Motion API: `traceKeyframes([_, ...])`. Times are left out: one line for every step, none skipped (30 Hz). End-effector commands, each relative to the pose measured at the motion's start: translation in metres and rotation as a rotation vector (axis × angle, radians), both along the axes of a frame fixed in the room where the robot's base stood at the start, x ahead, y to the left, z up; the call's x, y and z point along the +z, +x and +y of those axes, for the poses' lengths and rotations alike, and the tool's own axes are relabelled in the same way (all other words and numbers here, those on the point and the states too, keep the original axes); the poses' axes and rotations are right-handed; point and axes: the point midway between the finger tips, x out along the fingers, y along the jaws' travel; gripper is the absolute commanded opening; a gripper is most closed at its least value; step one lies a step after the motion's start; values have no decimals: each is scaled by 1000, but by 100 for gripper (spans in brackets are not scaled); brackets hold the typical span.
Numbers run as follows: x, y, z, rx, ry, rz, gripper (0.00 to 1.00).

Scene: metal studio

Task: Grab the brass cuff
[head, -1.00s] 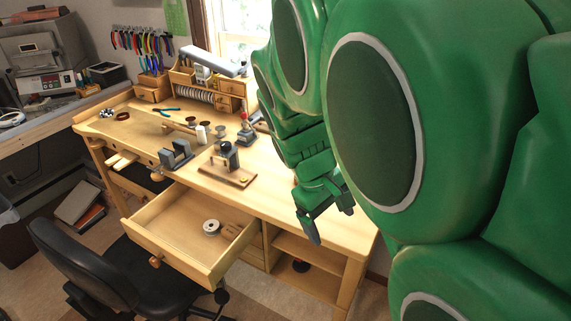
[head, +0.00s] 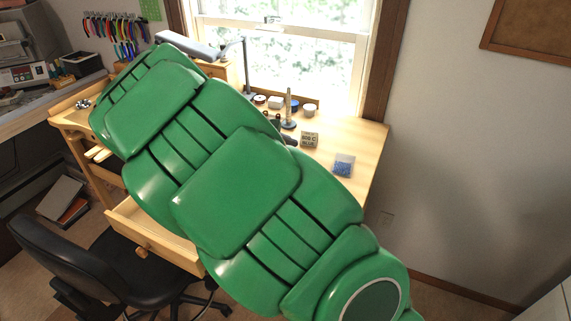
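I cannot make out a brass cuff in the head view. My green arm crosses the picture and covers most of the wooden workbench (head: 352,190), so the cuff may be hidden behind it. My gripper is not visible; the far end of the arm lies over the left part of the bench, and I cannot see its fingers.
The bench drawer (head: 170,246) stands open at the front, partly covered by my arm. A black chair (head: 62,262) stands before it. Jars and a small blue-filled box (head: 343,164) stand on the bench's right part. A window (head: 315,55) is behind.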

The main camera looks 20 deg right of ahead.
Motion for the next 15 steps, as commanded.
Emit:
traceKeyframes([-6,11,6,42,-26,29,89])
traceKeyframes([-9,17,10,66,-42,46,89])
traceKeyframes([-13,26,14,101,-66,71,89])
traceKeyframes([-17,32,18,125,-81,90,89])
traceKeyframes([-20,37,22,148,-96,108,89])
traceKeyframes([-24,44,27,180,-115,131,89])
traceKeyframes([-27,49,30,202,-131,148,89])
traceKeyframes([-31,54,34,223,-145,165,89])
traceKeyframes([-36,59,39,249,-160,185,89])
traceKeyframes([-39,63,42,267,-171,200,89])
traceKeyframes([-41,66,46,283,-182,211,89])
traceKeyframes([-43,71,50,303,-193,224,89])
traceKeyframes([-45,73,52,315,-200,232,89])
traceKeyframes([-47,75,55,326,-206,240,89])
traceKeyframes([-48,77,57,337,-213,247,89])
